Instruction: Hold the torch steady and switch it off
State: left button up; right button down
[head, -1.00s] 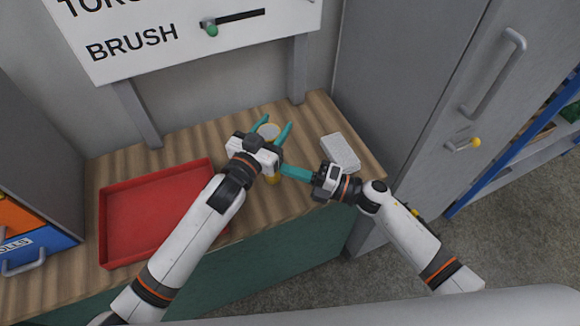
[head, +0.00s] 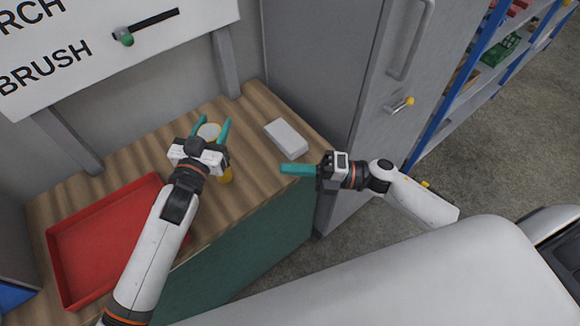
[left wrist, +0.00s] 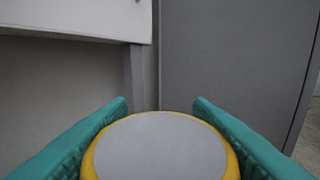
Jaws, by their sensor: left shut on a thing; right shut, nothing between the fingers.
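The torch (head: 208,131) is yellow with a pale round end facing up. My left gripper (head: 211,127) is shut on it, one teal finger on each side, above the wooden bench top. A yellow part of it shows below the gripper. In the left wrist view the torch's grey disc with a yellow rim (left wrist: 160,148) sits between the fingers. The switch is not visible, and I cannot tell whether the torch is lit. My right gripper (head: 284,168) is shut and empty, pointing left, to the right of the torch and apart from it.
A red tray (head: 62,262) lies on the bench (head: 262,107) at left. A pale box (head: 286,138) lies at the back right. A grey cabinet (head: 345,60) stands beyond. A sign board (head: 95,70) with a green-knobbed slider is behind the bench.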

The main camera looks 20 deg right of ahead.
pick_arm(q)
jog(key=o, duration=1.2)
jog(key=shift+c, duration=0.2)
